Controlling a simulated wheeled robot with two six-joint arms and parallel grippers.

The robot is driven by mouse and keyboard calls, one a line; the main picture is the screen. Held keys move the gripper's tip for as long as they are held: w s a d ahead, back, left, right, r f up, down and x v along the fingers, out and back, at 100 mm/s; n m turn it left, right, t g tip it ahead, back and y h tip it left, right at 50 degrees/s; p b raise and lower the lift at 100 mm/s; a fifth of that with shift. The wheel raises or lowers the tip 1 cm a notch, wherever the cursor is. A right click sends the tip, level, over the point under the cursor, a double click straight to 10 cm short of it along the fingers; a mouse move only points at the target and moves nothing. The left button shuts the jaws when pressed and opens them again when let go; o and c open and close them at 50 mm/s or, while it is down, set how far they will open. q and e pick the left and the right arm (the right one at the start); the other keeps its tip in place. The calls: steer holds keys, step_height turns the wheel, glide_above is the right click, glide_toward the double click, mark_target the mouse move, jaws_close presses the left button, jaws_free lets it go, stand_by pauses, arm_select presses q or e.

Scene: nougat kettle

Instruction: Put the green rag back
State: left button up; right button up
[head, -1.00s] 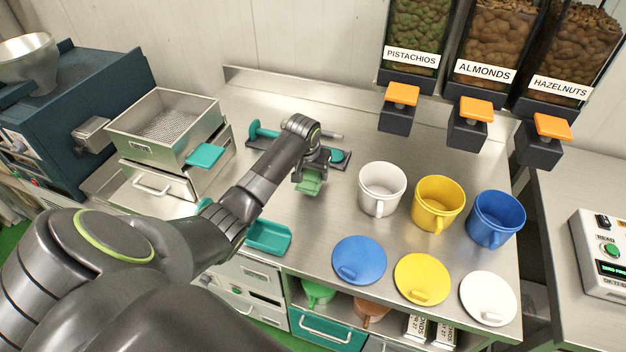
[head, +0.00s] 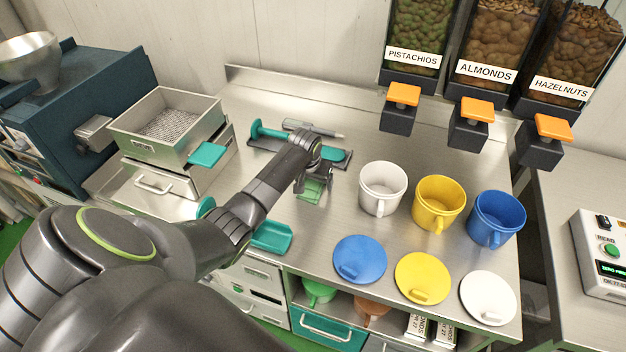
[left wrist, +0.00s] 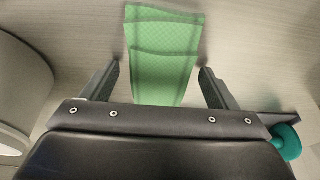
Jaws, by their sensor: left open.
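The green rag (head: 310,191) lies folded on the steel worktop, left of the white mug. It also shows in the left wrist view (left wrist: 163,55), where its folded layers reach in between the two fingers. My left gripper (head: 316,184) is low over the rag and hides part of it in the head view. The gripper is open, with a finger on each side of the rag and a gap to it on both sides. My right gripper is not in view.
White (head: 382,188), yellow (head: 438,204) and blue (head: 496,219) mugs stand to the right, with blue, yellow and white lids in front. A dark tray with teal-handled tools (head: 265,131) lies behind the gripper. A teal scoop (head: 272,237) is near the front edge.

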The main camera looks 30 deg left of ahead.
arm_select(q)
steer(key=shift+r, duration=0.1)
steer(key=shift+s+r, duration=0.15)
steer(key=shift+r, duration=0.4)
steer(key=v, duration=1.1)
steer(key=shift+b, duration=0.3)
steer(key=shift+s, duration=0.1)
